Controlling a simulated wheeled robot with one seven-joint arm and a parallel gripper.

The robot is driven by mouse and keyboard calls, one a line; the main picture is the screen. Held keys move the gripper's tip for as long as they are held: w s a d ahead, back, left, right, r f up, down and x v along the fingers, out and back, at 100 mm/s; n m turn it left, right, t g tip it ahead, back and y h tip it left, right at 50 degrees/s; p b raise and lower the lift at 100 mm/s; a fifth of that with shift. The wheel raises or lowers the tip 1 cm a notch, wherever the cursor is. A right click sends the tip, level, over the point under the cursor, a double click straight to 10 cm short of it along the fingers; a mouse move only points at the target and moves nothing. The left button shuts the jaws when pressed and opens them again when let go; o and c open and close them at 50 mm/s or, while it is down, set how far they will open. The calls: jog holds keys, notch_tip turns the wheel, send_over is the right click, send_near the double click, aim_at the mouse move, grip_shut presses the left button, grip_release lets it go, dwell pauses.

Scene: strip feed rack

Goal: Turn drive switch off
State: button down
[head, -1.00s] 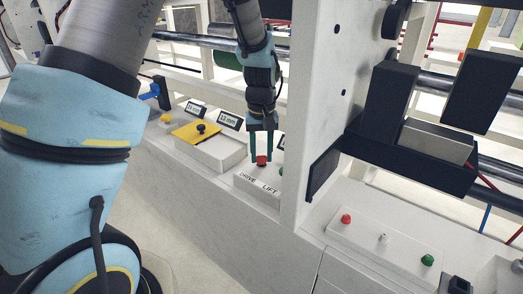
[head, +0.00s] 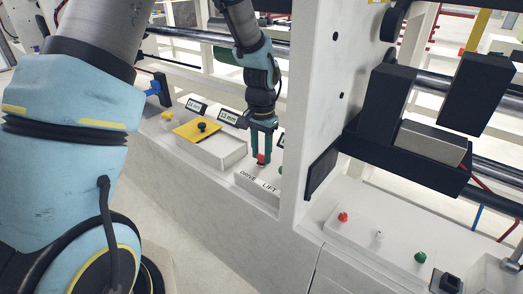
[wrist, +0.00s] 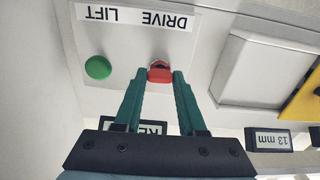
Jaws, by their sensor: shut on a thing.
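The red drive switch (head: 261,159) is a small knob on a white box labelled DRIVE and LIFT (head: 258,184). My gripper (head: 261,153) reaches down from above and its green fingers are shut on this knob. In the wrist view the red knob (wrist: 160,73) sits between the two fingertips, beside the upside-down word DRIVE. The green lift knob (wrist: 98,67) is beside it on the same panel. In the head view that knob is mostly hidden behind the white upright.
A white upright post (head: 309,110) stands close to the right of my gripper. A box with a yellow plate and black knob (head: 202,127) and small displays (head: 228,117) are to the left. Another panel with red and green buttons (head: 380,237) is at the lower right.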

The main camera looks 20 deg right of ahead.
aim_at(261, 155)
jog(key=shift+m, duration=0.3)
jog(key=shift+c, duration=2.4)
grip_release()
notch_tip(261, 155, up, 11)
jog(key=shift+b, duration=0.3)
jog(key=shift+f, duration=0.1)
jog(key=s+a+r+n+p, duration=0.2)
jog(key=a+n, duration=0.3)
jog(key=a, duration=1)
jog(key=s+a+r+n+t+p, duration=0.1)
jog(key=a+n, duration=0.5)
jog(key=a, duration=0.9)
jog(key=shift+s+a+r+t+p, duration=0.3)
jog(key=shift+s+a+r+p, duration=0.1)
jog(key=shift+s+p, duration=0.35)
